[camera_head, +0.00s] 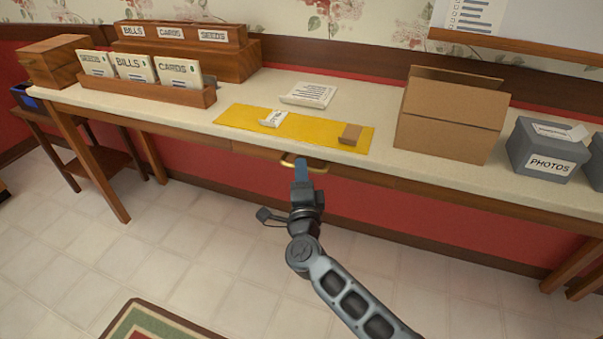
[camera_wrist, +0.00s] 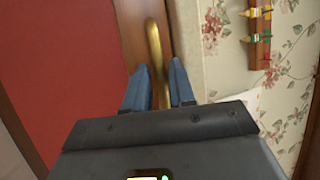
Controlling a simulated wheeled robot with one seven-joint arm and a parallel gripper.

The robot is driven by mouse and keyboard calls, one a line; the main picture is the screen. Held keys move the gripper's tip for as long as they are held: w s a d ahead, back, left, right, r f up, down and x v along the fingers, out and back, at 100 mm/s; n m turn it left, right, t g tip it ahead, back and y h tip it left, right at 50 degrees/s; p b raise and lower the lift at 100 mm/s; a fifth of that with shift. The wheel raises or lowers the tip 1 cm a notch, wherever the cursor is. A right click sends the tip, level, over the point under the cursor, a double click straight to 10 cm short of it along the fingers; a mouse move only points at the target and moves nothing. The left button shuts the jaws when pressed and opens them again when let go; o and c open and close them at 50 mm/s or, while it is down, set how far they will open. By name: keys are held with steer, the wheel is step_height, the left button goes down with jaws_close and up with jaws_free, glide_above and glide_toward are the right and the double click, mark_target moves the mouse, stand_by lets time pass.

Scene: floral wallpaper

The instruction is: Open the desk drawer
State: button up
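The desk drawer (camera_head: 355,175) is a narrow wooden front under the tabletop's front edge. It looks shut, flush with the desk's wooden edge. Its brass bar handle (camera_head: 317,167) sits at the middle of the drawer front. My gripper (camera_head: 301,163) is at the handle and hides part of it. In the wrist view, the handle (camera_wrist: 155,50) runs between the two blue fingers of my gripper (camera_wrist: 159,80). The fingers are spread, with gaps visible beside the handle.
The desk (camera_head: 240,100) carries a yellow mat (camera_head: 310,131), a cardboard box (camera_head: 450,118), a grey photo box (camera_head: 545,155) and a wooden card rack (camera_head: 150,92). A rug (camera_head: 150,325) lies on the floor. The tiled floor before the desk is otherwise clear.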

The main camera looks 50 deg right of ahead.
jaws_close()
stand_by(0.5)
